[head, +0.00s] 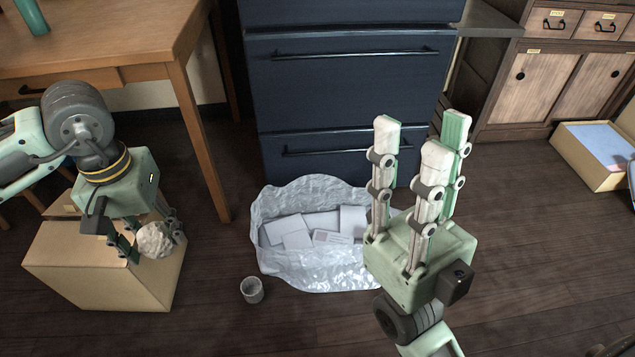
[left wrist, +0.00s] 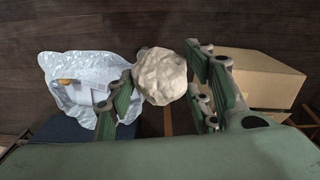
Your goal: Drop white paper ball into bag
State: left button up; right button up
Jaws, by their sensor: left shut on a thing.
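The white paper ball (head: 155,240) is a crumpled, off-white lump. My left gripper (head: 152,232) is shut on it, in front of the cardboard box at the left. In the left wrist view the ball (left wrist: 160,76) sits between the fingers (left wrist: 168,92). The bag (head: 268,265) is a shiny, crinkled, silvery white sack standing open on the floor, with several flat white pieces inside. It also shows in the left wrist view (left wrist: 62,98), to the left of the ball. My right gripper (head: 418,135) is open and empty, fingers raised, overlapping the bag's right edge in the head view.
A cardboard box (head: 75,275) stands below my left gripper. A small grey cup (head: 252,290) is on the floor near the bag's front left. A dark blue drawer cabinet (head: 345,90) is behind the bag. A wooden table (head: 120,45) is at upper left.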

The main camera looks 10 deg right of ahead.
aim_at(319, 232)
jog(key=i+l+u, duration=0.15)
jog(key=l, duration=0.45)
jog(key=i+l+u, duration=0.15)
jog(key=l, duration=0.5)
jog(key=i+l+u, duration=0.2)
jog(key=l, duration=0.5)
jog(key=i+l+u, duration=0.15)
jog(key=l, duration=0.5)
jog(key=i+l+u, duration=0.15)
jog(key=l, duration=0.55)
jog(key=k, duration=0.05)
